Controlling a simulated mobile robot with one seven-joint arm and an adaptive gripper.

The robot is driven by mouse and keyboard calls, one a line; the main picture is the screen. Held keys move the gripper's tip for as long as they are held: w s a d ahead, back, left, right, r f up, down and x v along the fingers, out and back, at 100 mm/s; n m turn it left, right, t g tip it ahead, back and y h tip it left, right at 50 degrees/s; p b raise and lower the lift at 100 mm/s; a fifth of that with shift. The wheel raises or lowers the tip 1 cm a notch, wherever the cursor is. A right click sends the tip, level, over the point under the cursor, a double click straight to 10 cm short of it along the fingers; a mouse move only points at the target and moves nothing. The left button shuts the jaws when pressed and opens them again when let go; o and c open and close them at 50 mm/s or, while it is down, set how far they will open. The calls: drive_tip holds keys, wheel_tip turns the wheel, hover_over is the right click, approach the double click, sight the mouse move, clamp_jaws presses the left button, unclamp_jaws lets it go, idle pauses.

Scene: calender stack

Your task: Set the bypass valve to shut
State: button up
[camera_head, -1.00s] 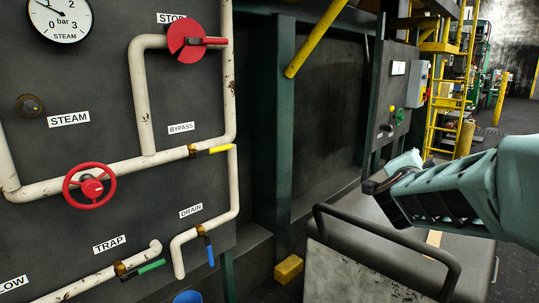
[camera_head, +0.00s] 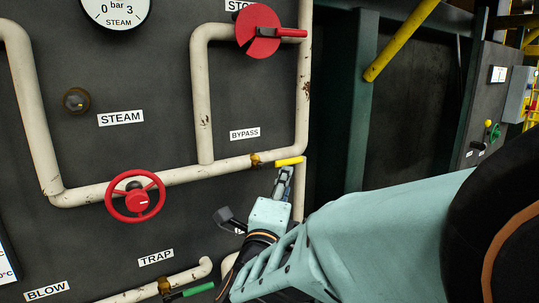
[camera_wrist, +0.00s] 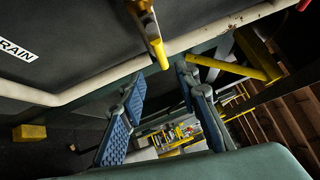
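The bypass valve has a brass body (camera_head: 256,160) on the cream pipe below the BYPASS label (camera_head: 245,133). Its yellow lever (camera_head: 290,161) points right, roughly along the pipe. My gripper (camera_head: 284,172) is just below the lever's outer end in the head view. In the wrist view the yellow lever (camera_wrist: 158,50) hangs at top centre, its end close to the gap between the fingertips. There my gripper (camera_wrist: 160,75) has its two blue-padded fingers apart, with nothing between the pads. I cannot tell whether a fingertip touches the lever.
A red handwheel (camera_head: 136,197) is left on the same pipe, and a red stop valve (camera_head: 263,31) is above. A green trap lever (camera_head: 198,290) is below. My forearm hides the drain area. A yellow strut (camera_wrist: 245,53) shows right in the wrist view.

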sight(292, 163)
drive_tip(key=x, duration=1)
drive_tip(key=shift+w+d+r, duration=0.15)
drive_tip(key=shift+w+r, duration=0.05)
clamp_jaws()
